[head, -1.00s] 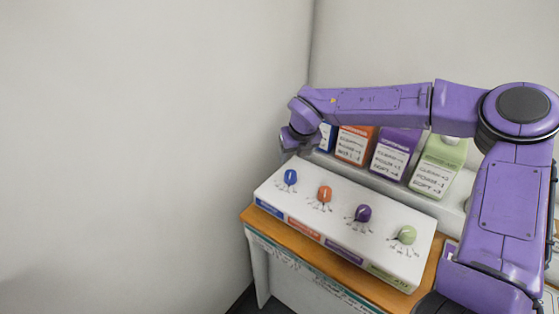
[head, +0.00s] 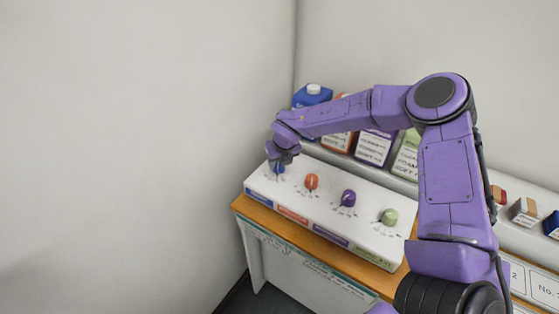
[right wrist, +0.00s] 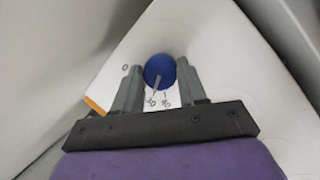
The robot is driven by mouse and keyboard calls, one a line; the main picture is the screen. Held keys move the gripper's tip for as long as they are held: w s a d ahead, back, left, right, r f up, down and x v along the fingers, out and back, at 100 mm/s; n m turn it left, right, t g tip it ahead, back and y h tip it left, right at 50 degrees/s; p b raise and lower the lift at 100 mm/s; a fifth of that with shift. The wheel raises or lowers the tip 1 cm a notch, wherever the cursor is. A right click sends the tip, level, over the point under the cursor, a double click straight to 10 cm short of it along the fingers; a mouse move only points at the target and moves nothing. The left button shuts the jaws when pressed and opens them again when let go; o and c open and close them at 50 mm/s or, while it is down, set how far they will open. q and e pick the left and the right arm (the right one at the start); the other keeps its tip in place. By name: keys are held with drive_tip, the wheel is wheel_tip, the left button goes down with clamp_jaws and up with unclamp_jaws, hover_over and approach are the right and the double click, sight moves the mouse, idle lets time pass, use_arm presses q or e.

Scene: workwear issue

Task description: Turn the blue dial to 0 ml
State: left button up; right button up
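The blue dial (head: 279,169) is at the left end of the white dial panel (head: 330,222), partly hidden by my right gripper (head: 281,160). In the right wrist view the blue dial (right wrist: 158,70) shows near the tips of my right gripper (right wrist: 158,72). The fingers are apart, one on each side of the dial, with narrow gaps visible. The dial's pale pointer points down in that view, near the mark 30. The mark 0 (right wrist: 125,67) lies to the dial's left. My left gripper is not in view.
Orange (head: 311,182), purple (head: 348,198) and green (head: 389,216) dials stand to the right on the panel. Behind are a blue container (head: 312,95) and other coloured containers. The grey wall (head: 150,150) is close on the left.

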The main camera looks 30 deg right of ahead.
drive_tip(key=shift+c, duration=0.9)
drive_tip(key=shift+f+m+b, duration=0.15)
drive_tip(key=shift+m+b, duration=0.35)
drive_tip(key=shift+b, duration=0.3)
drive_tip(key=m+h+b, duration=0.1)
drive_tip(key=m+b, duration=0.2)
drive_tip(key=b, duration=0.1)
drive_tip(key=m+g+h+b, duration=0.1)
drive_tip(key=m+b, duration=0.3)
drive_tip(key=shift+w+a+f+m+g+h, duration=0.1)
drive_tip(key=shift+w+a+m+g+h, duration=0.1)
drive_tip(key=shift+m+g+h, duration=0.1)
drive_tip(key=m+g+b, duration=0.1)
drive_tip(key=m+b, duration=0.2)
drive_tip(key=shift+h, duration=0.3)
drive_tip(key=shift+w+r+m+g+b, duration=0.15)
drive_tip(key=shift+m+g+b, duration=0.3)
drive_tip(key=shift+m, duration=0.35)
drive_tip(key=shift+r+m+g+b, duration=0.1)
drive_tip(key=shift+m+g+b, duration=0.35)
drive_tip(key=shift+m, duration=0.35)
drive_tip(key=o, duration=1)
drive_tip(key=shift+o, duration=0.2)
